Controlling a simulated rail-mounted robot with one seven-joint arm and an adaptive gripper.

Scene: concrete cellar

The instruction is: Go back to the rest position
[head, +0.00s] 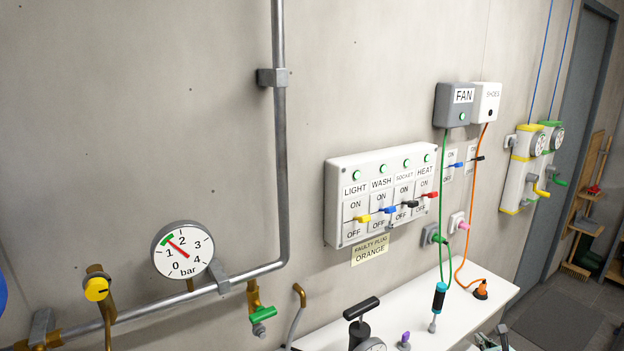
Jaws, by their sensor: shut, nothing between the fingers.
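Only a small part of my gripper (492,342) shows at the bottom edge of the head view, right of centre, in front of the white bench (420,303). It is dark and cut off by the frame. It is shut and empty, and it appears apart from the wall panels and the things on the bench. The rest of my arm is out of the picture.
A switch panel (340,190), a fan box (452,118) and a pressure gauge (183,250) are on the wall. A grey pipe (281,150) runs down the wall. Floor (560,318) shows at right.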

